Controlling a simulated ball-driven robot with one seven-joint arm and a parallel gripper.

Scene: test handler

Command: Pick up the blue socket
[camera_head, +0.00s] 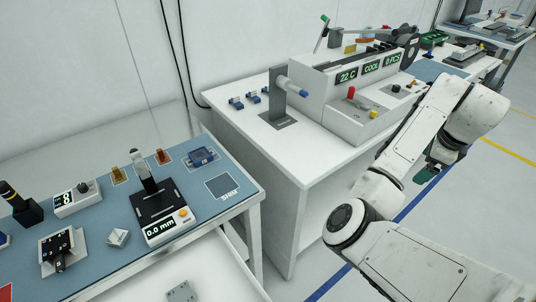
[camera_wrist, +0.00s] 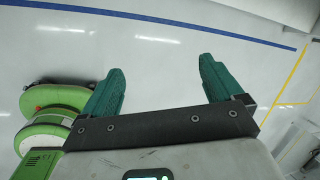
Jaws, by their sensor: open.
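A blue block-like part (camera_head: 202,157), which looks like a socket, sits on a marked spot near the back right of the blue-topped bench. Several smaller blue parts (camera_head: 252,97) lie on the white table to its right; I cannot tell for sure which is the blue socket. My gripper (camera_wrist: 160,72) is open and empty, its two green fingers apart over bare floor. In the head view it is partly hidden behind my arm at the right, well away from the blue parts. No blue part shows in the wrist view.
The blue-topped bench (camera_head: 110,235) carries a black gauge reading 0.0 mm (camera_head: 158,203) and small fixtures. The white table (camera_head: 300,160) holds a grey machine with displays (camera_head: 340,95) and a dark post (camera_head: 278,95).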

